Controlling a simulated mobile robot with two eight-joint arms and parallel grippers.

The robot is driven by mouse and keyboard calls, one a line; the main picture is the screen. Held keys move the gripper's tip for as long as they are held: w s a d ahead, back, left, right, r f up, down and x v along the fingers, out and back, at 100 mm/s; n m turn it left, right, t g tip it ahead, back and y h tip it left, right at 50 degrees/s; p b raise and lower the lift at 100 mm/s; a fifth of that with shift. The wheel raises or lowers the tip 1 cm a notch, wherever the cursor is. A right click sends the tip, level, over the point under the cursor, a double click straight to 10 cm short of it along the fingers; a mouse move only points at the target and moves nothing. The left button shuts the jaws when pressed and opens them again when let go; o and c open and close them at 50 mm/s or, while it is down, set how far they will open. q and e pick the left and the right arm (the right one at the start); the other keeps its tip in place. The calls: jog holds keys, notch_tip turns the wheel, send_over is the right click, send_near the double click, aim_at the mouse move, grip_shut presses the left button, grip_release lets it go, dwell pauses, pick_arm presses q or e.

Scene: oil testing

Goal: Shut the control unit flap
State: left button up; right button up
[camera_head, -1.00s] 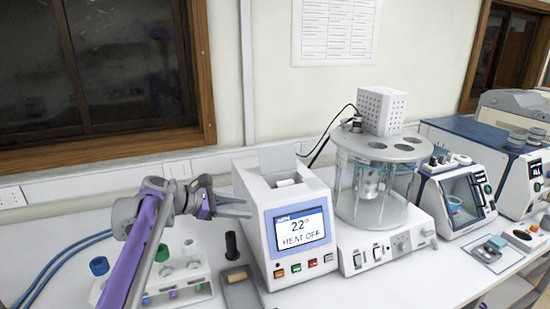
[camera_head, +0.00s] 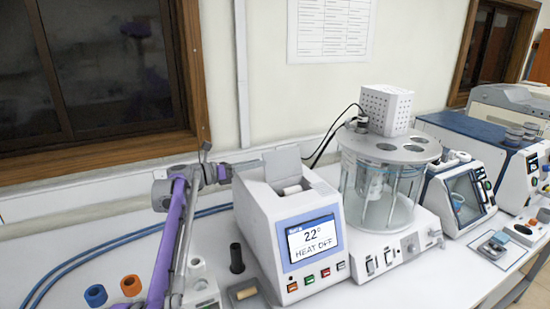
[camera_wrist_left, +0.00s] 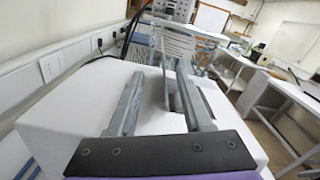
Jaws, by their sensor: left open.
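The control unit (camera_head: 262,225) is a white box with a lit screen (camera_head: 312,239) reading 22° and HEAT OFF. Its pale grey flap (camera_head: 281,164) stands raised at the back of the top opening. My left gripper (camera_head: 246,167) is open and empty, at the unit's upper left, with its fingers pointing right towards the flap. Whether they touch the flap cannot be told. In the left wrist view both fingers of the gripper (camera_wrist_left: 160,98) are spread above the unit's white top (camera_wrist_left: 70,112). A slatted pale piece shows beyond them. My right gripper is not in view.
A glass bath (camera_head: 385,190) with a perforated box (camera_head: 386,108) stands right of the unit. A black cylinder (camera_head: 236,258) stands to its left, near blue (camera_head: 95,295) and orange (camera_head: 131,285) caps. The wall is close behind; blue hoses (camera_head: 75,262) cross the bench.

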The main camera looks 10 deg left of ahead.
aim_at(277, 159)
pick_arm(q)
jog(key=p+x, duration=0.1)
jog(key=x, duration=0.6)
jog(key=shift+w+a, duration=0.1)
jog(key=shift+w, duration=0.05)
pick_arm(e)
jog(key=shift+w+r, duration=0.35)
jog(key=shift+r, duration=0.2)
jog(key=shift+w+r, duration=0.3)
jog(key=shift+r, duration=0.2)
pick_arm(q)
grip_shut()
